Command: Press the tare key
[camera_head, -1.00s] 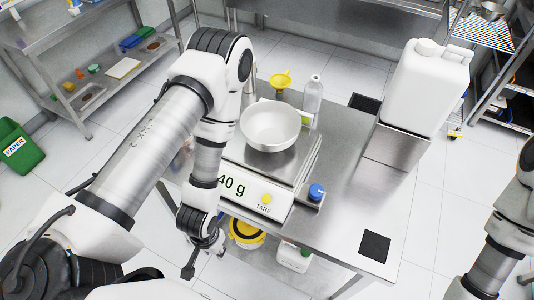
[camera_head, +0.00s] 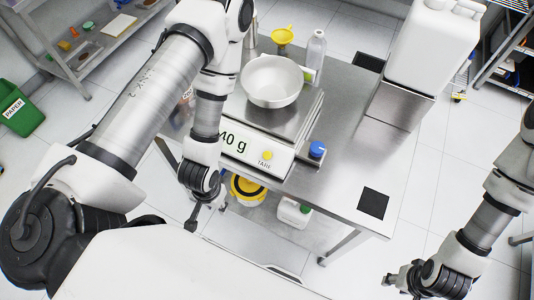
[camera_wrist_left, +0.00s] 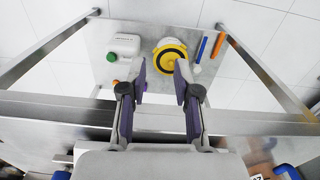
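The scale (camera_head: 285,152) stands on the steel table, its front panel facing me. The round yellow tare key (camera_head: 267,155) is on that panel above the word TARE. The display (camera_head: 235,142) shows "40 g", its left end hidden behind my left arm. A white bowl (camera_head: 272,82) sits on the scale. My left gripper (camera_head: 192,222) points down, left of and in front of the panel, apart from the key. In the left wrist view its fingers (camera_wrist_left: 161,75) are spread with nothing between them. My right gripper (camera_head: 390,282) is low at the right, away from the table; its fingers are too small to read.
A yellow funnel (camera_head: 282,36) and clear bottle (camera_head: 315,52) stand behind. A white canister (camera_head: 435,45) is on a stand at the right. A yellow-lidded tub (camera_wrist_left: 170,56) and white jug (camera_wrist_left: 124,46) are on the lower shelf.

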